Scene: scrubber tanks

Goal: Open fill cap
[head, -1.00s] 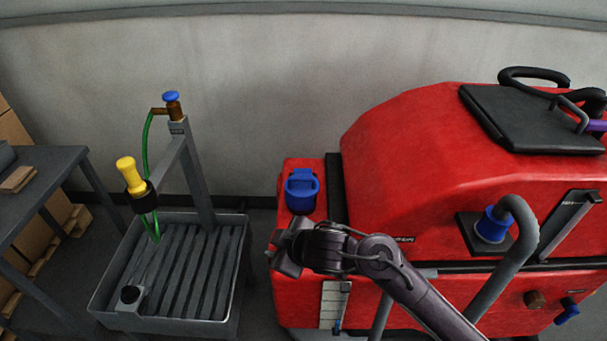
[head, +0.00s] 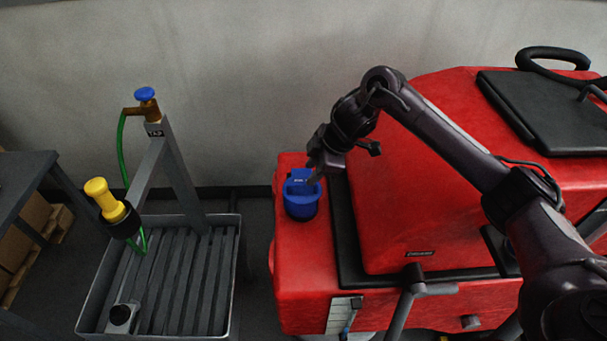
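The blue fill cap (head: 300,203) sits on the front left part of the red scrubber (head: 292,252). It has a raised blue grip or tab on top with a small label. My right gripper (head: 312,177) comes down from the upper right, its fingertips at the raised part of the cap. The fingers are small and partly hidden, so I cannot tell whether they are closed on it. The cap appears seated on its dark neck. My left gripper is not in view.
A grey drain basin (head: 88,300) with a tap post (head: 180,180) stands left of the scrubber. A yellow nozzle (head: 103,200) on a green hose hangs there. A black lid (head: 545,110) lies on the scrubber's top. Floor shows between basin and scrubber.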

